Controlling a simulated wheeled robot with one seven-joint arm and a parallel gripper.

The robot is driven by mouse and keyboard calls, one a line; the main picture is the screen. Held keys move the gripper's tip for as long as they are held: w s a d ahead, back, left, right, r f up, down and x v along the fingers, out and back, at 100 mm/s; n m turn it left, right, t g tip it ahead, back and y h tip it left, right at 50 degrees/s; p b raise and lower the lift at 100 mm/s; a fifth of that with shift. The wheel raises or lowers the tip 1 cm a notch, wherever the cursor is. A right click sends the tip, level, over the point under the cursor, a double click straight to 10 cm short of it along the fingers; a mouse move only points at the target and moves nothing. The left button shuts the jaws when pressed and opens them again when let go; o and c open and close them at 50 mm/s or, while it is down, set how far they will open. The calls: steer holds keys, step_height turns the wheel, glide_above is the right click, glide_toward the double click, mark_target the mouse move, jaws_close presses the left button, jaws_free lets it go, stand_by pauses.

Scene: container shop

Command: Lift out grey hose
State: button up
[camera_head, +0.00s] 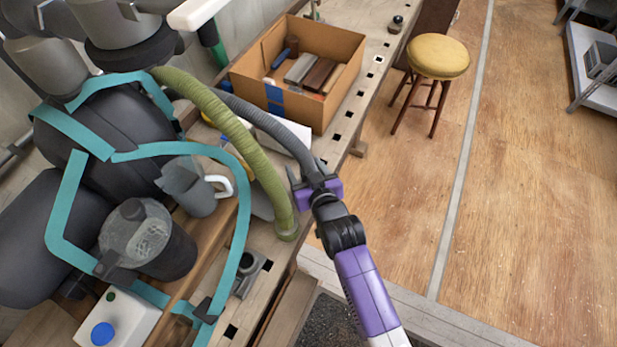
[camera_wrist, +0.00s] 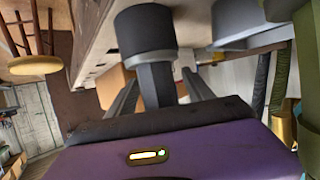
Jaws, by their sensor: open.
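The grey hose (camera_head: 268,122) is ribbed and slopes down to the right across the workbench in the head view. Its upper part passes behind a thicker olive-green hose (camera_head: 222,118). Its lower end reaches my purple gripper (camera_head: 309,172). My gripper is open, with its fingers at either side of that end; I cannot tell whether they touch it. In the wrist view, a dark cylindrical piece (camera_wrist: 150,32) with a narrower stem stands between the fingers of my gripper (camera_wrist: 163,78). I cannot tell for sure whether it is the hose end.
A cardboard box (camera_head: 340,82) with tools stands behind the hose on the bench (camera_head: 372,72). At left are a dark machine wrapped in teal tape (camera_head: 170,150), a grey jug (camera_head: 188,187) and a lidded dark container (camera_head: 165,252). A stool (camera_head: 438,56) stands on the open wooden floor at right.

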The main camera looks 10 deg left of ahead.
jaws_close()
steer(key=shift+r, duration=0.15)
